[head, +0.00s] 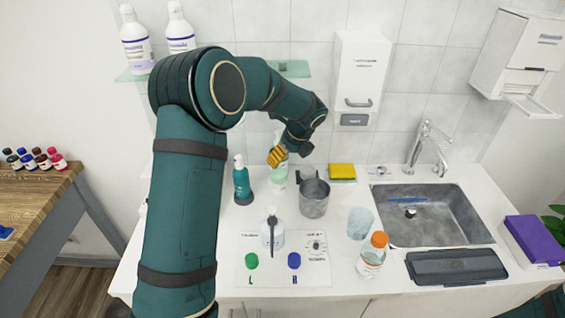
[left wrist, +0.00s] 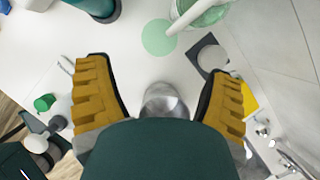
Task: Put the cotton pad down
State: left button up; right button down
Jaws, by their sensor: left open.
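A white round disc (left wrist: 212,57), which looks like the cotton pad, lies on a dark square (left wrist: 197,50) in the left wrist view, just right of my open fingers' tips. In the head view the dark square (head: 299,176) shows behind the metal cup, with a pale round shape by it. My left gripper (head: 277,156) points down over the back of the counter, near a pale green bottle. In the left wrist view its yellow fingers (left wrist: 155,70) are wide apart with nothing held between them. My right gripper is not in view.
A metal cup (head: 314,200) stands near the gripper, with a teal bottle (head: 242,182) to its left. A yellow sponge (head: 342,171) lies behind. A clear glass (head: 360,223), an orange-capped bottle (head: 372,256) and the sink (head: 450,215) are right. A pale green disc (left wrist: 158,37) lies flat.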

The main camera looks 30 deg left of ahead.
pick_arm(q)
jog(key=shift+v, duration=1.1)
